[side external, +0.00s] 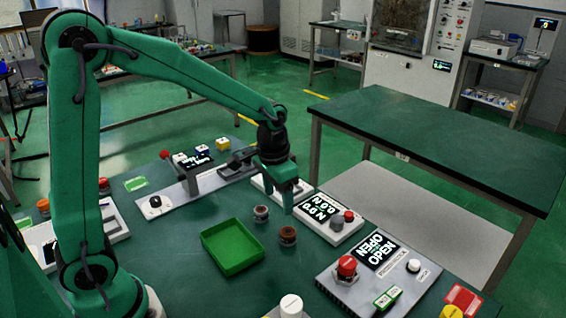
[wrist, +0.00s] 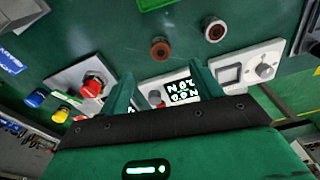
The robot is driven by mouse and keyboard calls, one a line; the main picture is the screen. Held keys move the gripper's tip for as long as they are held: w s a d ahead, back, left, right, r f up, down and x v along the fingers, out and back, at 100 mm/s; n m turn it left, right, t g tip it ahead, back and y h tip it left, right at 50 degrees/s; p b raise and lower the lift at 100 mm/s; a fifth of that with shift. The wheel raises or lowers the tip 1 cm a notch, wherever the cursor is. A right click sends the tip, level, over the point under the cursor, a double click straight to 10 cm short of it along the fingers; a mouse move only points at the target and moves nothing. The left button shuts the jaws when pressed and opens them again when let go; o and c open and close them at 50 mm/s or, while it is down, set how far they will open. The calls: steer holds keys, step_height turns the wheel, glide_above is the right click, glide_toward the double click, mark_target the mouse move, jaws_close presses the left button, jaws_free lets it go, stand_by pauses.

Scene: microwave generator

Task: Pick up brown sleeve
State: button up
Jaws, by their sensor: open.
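Two small round brown pieces stand on the green table in the side view, one at the left (side external: 261,213) and one nearer the camera (side external: 288,235). My gripper (side external: 289,203) points down above the table, near both pieces, with open, empty jaws. In the wrist view, its fingers (wrist: 160,70) are spread apart and both pieces lie beyond their tips.
A green tray (side external: 233,247) lies left of the pieces. A display box with a red button (side external: 320,216) is close behind my gripper. A panel reading "OPEN" (side external: 377,262) stands at the right. A grey instrument panel (side external: 195,186) lies at the back left.

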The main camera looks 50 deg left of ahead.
steer(key=g, duration=0.1)
glide_above(288, 232)
step_height(288, 232, down, 6)
steer(key=shift+r, duration=0.25)
steer(key=shift+f, duration=0.1)
steer(key=shift+f, duration=1.2)
steer(key=shift+f, duration=0.15)
steer(key=shift+a+f, duration=0.1)
steer(key=shift+f, duration=2.35)
steer(key=c, duration=1.1)
